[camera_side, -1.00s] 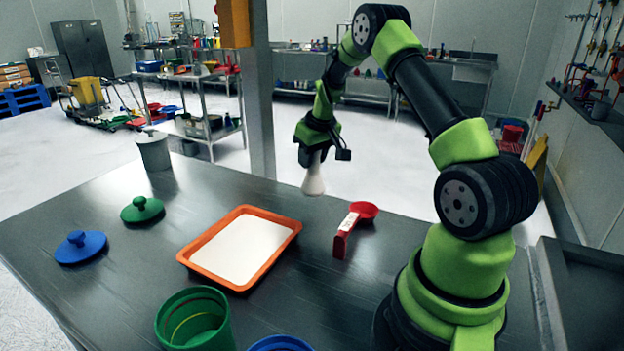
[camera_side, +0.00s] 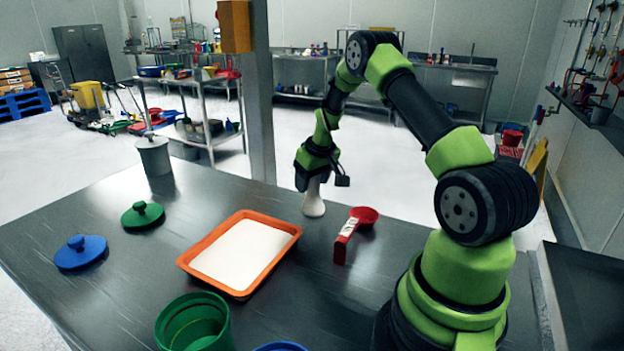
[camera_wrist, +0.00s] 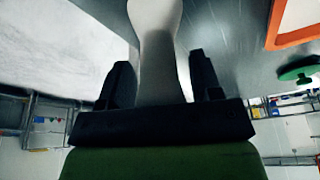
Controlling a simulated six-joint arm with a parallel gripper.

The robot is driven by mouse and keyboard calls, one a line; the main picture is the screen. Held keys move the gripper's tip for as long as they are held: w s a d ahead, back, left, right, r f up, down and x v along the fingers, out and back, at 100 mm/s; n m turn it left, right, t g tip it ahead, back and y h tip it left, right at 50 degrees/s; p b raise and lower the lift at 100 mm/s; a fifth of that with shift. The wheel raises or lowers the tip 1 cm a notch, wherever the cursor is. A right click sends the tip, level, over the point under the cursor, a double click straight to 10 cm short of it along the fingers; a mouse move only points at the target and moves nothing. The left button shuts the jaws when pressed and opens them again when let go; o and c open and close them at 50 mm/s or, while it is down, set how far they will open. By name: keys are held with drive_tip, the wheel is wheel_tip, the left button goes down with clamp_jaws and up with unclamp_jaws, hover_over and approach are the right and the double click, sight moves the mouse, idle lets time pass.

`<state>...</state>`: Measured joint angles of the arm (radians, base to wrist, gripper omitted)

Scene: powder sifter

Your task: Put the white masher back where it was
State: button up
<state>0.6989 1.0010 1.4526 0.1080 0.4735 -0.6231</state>
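The white masher (camera_side: 313,201) is upright near the far edge of the table in the side view, its wide end down. Its base looks at or just above the tabletop; I cannot tell if it touches. My gripper (camera_side: 312,181) points down over it and is shut on its narrow upper part. In the wrist view, the masher (camera_wrist: 160,50) lies between the two dark fingers of my gripper (camera_wrist: 162,78), with its handle end hidden at the palm.
An orange tray (camera_side: 285,246) of white powder is left of the masher, and a red scoop (camera_side: 345,245) is right. Green (camera_side: 143,214) and blue (camera_side: 81,251) lids, a grey lidded pot (camera_side: 155,157) and a green container (camera_side: 222,325) stand farther left and in front.

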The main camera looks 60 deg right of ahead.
drive_tip(key=shift+r, duration=0.1)
drive_tip(key=v, duration=1.2)
drive_tip(key=s+a+r+t, duration=0.1)
drive_tip(key=a+r, duration=0.4)
drive_tip(key=a, duration=0.3)
drive_tip(key=s+a+r+t, duration=0.1)
drive_tip(key=s+a+r, duration=0.1)
drive_tip(key=a+r, duration=0.45)
drive_tip(key=s+a+r+t+y, duration=0.1)
drive_tip(key=s+a+t+y, duration=0.1)
drive_tip(key=s+a, duration=1.1)
drive_tip(key=shift+n+y, duration=0.3)
drive_tip(key=shift+y, duration=0.3)
